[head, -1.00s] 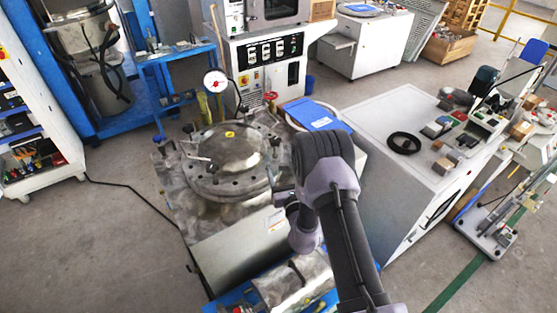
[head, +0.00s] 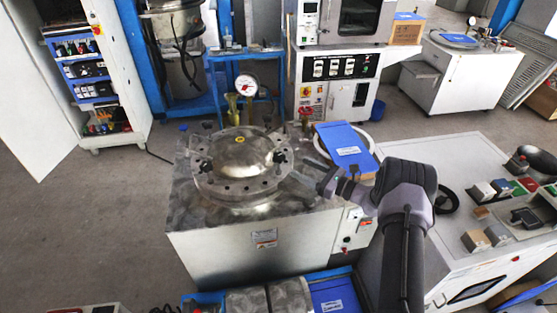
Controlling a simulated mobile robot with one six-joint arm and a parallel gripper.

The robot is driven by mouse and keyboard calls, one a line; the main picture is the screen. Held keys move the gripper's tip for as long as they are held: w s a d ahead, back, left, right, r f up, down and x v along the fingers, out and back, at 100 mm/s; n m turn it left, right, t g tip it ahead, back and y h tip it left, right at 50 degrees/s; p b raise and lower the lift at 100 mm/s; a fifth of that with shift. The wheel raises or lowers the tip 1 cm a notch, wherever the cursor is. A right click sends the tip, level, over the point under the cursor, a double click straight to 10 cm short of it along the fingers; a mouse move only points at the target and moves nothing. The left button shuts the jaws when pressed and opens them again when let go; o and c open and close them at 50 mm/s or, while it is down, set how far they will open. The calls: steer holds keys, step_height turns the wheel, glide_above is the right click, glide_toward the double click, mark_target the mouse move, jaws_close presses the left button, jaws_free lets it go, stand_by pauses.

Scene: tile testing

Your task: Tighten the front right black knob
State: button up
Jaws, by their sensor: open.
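A round metal lid (head: 240,163) with a ring of bolt holes sits on the steel testing machine (head: 205,255). The front right black knob (head: 281,158) is at the right edge of the lid. Another dark knob (head: 203,165) is at the lid's left edge. My gripper (head: 306,180) reaches in from the right, just right of and slightly below the front right knob. It is open and empty, with a small gap between it and the knob. The fingers look small and partly blend with the metal behind them.
A pressure gauge (head: 247,86) stands behind the lid. A blue folder (head: 343,146) lies behind my gripper, on a round white container. A white cabinet (head: 455,240) with small items stands on the right. Open floor (head: 85,235) lies on the left.

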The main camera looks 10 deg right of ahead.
mark_target(279, 157)
steer(key=b+x, duration=0.2)
steer(key=x, duration=0.7)
steer(key=shift+w+a+f, duration=0.15)
steer(key=shift+w+a, duration=0.4)
steer(key=shift+w, duration=0.05)
